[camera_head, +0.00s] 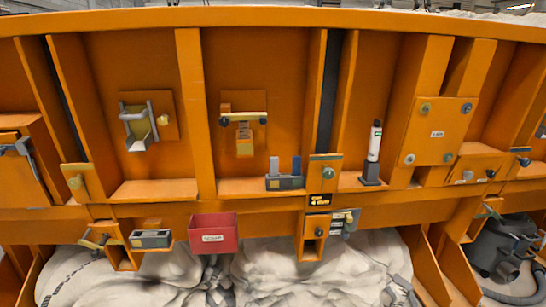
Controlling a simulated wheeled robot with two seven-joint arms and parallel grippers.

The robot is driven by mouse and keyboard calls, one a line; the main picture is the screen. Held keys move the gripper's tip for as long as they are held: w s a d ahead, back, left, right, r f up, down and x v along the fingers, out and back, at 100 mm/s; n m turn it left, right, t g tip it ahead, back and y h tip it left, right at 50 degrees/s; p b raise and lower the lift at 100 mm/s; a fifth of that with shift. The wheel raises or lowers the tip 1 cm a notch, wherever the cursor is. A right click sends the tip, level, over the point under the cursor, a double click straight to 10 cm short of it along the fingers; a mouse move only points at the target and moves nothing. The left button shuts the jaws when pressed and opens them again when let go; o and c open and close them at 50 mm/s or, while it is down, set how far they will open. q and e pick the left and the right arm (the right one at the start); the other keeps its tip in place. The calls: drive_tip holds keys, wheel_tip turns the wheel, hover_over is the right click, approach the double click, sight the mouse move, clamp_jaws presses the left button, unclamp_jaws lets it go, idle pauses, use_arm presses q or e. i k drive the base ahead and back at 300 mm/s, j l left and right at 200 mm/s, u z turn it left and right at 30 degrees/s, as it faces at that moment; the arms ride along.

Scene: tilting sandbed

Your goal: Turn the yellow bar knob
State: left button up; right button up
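A pale yellow bar (243,117) lies level across a small orange mount on the upper middle panel, with a dark round end at its right and a yellow slatted piece (244,140) below it. A second small yellowish bar (93,241) sits tilted on a bracket at the lower left; its details are too small to tell. I cannot tell which of the two is the bar knob. Neither of my grippers shows in this view, and nothing touches either bar.
On the ledge stand a grey holder (285,182) and a white-and-black cylinder (374,150). A red bin (213,234) hangs below. Orange ribs (196,110) divide the panels. A dark vacuum-like machine (503,247) is at the lower right.

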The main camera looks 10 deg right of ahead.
sight(224, 121)
drive_tip(key=i+j, duration=0.3)
drive_tip(key=j, duration=0.15)
drive_tip(key=i+j, duration=0.3)
drive_tip(key=i+j+z, duration=0.1)
drive_tip(key=i+j, duration=0.25)
drive_tip(key=j, duration=0.2)
drive_tip(key=i+j, duration=0.25)
drive_tip(key=j, duration=0.2)
